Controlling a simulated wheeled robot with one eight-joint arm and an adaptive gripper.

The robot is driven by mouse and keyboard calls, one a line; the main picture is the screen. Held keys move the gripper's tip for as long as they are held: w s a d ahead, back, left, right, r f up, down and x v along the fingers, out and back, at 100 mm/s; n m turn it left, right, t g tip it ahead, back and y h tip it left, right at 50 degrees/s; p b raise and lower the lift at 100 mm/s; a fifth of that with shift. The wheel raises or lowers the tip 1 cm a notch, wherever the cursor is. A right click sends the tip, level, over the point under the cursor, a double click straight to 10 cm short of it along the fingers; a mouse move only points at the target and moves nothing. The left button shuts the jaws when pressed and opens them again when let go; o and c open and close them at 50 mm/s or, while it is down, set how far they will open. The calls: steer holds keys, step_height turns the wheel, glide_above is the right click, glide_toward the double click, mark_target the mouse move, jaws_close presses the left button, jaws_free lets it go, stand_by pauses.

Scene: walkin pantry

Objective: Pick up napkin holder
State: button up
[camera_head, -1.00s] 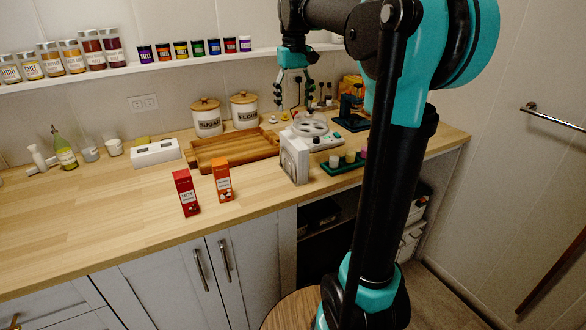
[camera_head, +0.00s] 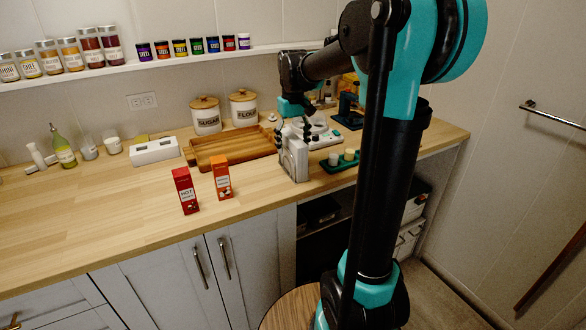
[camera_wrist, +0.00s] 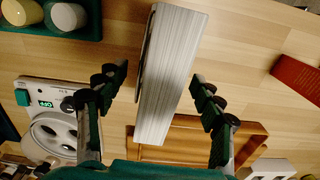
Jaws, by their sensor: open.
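The napkin holder (camera_head: 296,160) is a white upright block with a stack of napkins, standing near the counter's front edge. In the wrist view the napkin holder (camera_wrist: 168,75) shows from above as a long pale ridged strip. My gripper (camera_head: 292,132) is just above and around its top in the head view. In the wrist view my gripper (camera_wrist: 160,80) is open, with one finger on each side of the napkin holder and a gap on both sides.
A green tray with cups (camera_head: 343,160) stands close on the right, with a white kitchen scale (camera_head: 322,136) behind. A wooden tray (camera_head: 230,148) is at the back left. An orange box (camera_head: 222,178) and a red box (camera_head: 185,190) stand on the left.

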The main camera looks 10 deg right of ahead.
steer(key=shift+f, duration=0.85)
jaws_close()
